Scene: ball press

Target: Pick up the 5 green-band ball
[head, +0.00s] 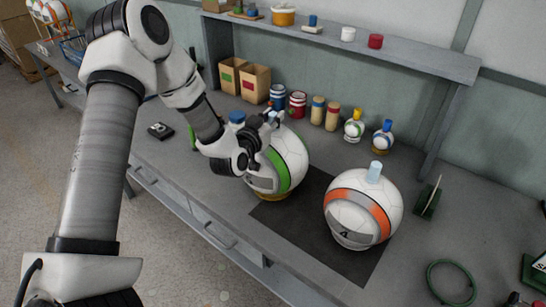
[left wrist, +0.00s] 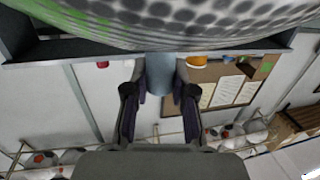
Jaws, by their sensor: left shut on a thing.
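The green-band ball (head: 291,157) is white with a green stripe and a grey patch whose number I cannot read. It stands at the back left of the dark mat, with a yellow ring under it. My left gripper (head: 270,119) is at the top of this ball, shut on its light-blue peg. In the left wrist view the peg (left wrist: 160,72) is between the two fingers, and the ball's dotted underside or flank (left wrist: 180,22) fills the top edge. My right gripper is not in view.
An orange-band ball (head: 364,212) marked 4, with a light-blue peg, stands on the dark mat (head: 310,236) to the right. Cans, small bottles and two small balls line the wall. A shelf (head: 380,52) runs above. A green hose ring (head: 450,283) lies at front right.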

